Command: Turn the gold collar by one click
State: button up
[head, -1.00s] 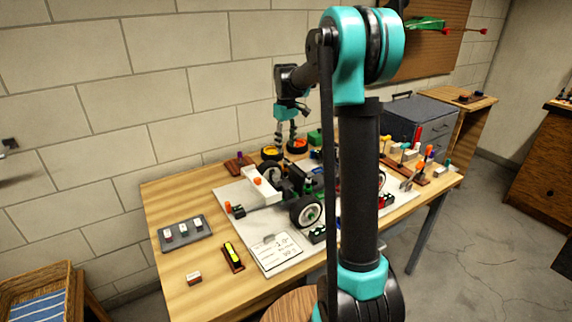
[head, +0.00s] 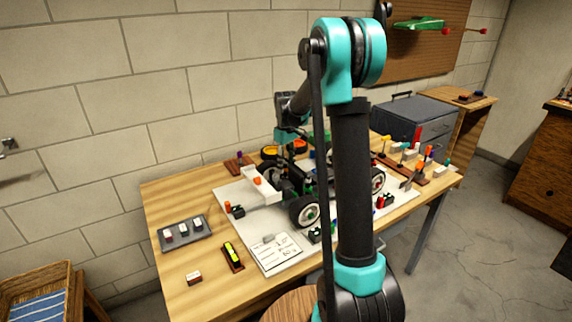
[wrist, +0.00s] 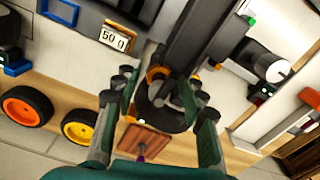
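In the wrist view, a gold-orange ring (wrist: 156,72) shows on a dark round part of the car; it looks like the gold collar. My gripper (wrist: 158,92) is open, with one finger on each side of that dark part. I cannot tell whether the fingers touch it. In the head view, the racecar (head: 261,187) stands on a white board on the bench. My gripper is mostly hidden there behind my arm and the car, and the collar cannot be made out.
Orange and yellow wheels (wrist: 80,127) lie beside the car. A wooden plate with a purple peg (wrist: 142,140) is near my fingers. A "50 g" label (wrist: 115,38) is on a dark block. A grey tray (head: 199,240) and a note sheet (head: 274,256) lie at the front.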

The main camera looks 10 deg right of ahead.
grip_shut()
jog(key=shift+m, duration=2.5)
jog(key=shift+o, duration=1.4)
grip_release()
notch_tip(320, 180, up, 12)
jog(key=shift+r, duration=0.1)
